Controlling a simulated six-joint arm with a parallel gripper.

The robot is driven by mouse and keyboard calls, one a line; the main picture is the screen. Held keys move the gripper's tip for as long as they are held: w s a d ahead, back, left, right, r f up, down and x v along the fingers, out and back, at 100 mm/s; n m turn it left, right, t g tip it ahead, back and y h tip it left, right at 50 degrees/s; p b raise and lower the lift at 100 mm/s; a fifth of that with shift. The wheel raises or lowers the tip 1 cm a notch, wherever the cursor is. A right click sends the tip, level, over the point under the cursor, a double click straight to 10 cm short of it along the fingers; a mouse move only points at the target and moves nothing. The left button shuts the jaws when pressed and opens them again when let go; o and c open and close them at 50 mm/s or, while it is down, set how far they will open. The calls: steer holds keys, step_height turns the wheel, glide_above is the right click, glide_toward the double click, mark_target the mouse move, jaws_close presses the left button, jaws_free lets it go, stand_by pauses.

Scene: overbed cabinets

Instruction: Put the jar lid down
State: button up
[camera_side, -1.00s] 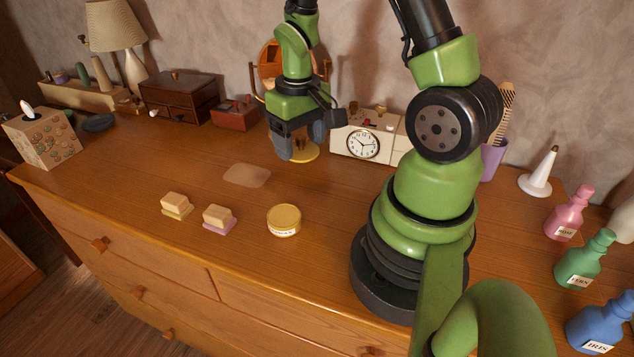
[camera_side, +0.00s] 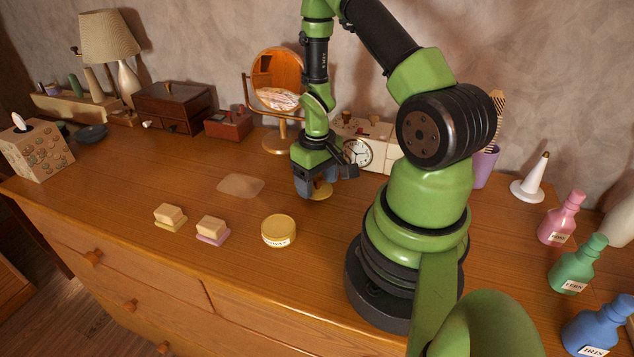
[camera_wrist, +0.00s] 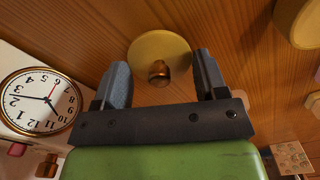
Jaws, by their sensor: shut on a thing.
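The jar lid is a yellow disc with a small brown knob. In the wrist view the lid (camera_wrist: 148,48) lies between my two fingers, with the knob toward the gripper. In the side view the lid (camera_side: 324,190) shows partly behind and beside my gripper (camera_side: 314,192), which points down in front of the clock. My gripper (camera_wrist: 161,75) is shut on the lid, though how the fingertips touch it is not clear. The lid is low over the dresser top; I cannot tell whether it touches the wood.
A round yellow-topped tin (camera_side: 279,230) and two soap-like blocks (camera_side: 170,216) (camera_side: 212,229) stand toward the front. A pale flat patch (camera_side: 240,186) lies left of my gripper. The clock (camera_side: 357,152) and mirror (camera_side: 277,82) are close behind. Bottles (camera_side: 580,265) stand at right.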

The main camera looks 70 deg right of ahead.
mark_target(317, 179)
steer(key=shift+f, duration=0.45)
steer(key=shift+f, duration=0.1)
steer(key=o, duration=0.9)
step_height(317, 179, up, 12)
steer(key=w+a+r+t, duration=0.2)
steer(key=a+r+t, duration=0.2)
steer(key=a+r, duration=0.65)
steer(key=s+a+r+n+t+y, duration=0.1)
steer(key=s+a+r+t+y, duration=0.1)
steer(key=s+a+r, duration=0.5)
steer(key=shift+s+a+r+t, duration=0.15)
steer(key=shift+a+r+t, duration=0.3)
steer(key=shift+r+t, duration=0.2)
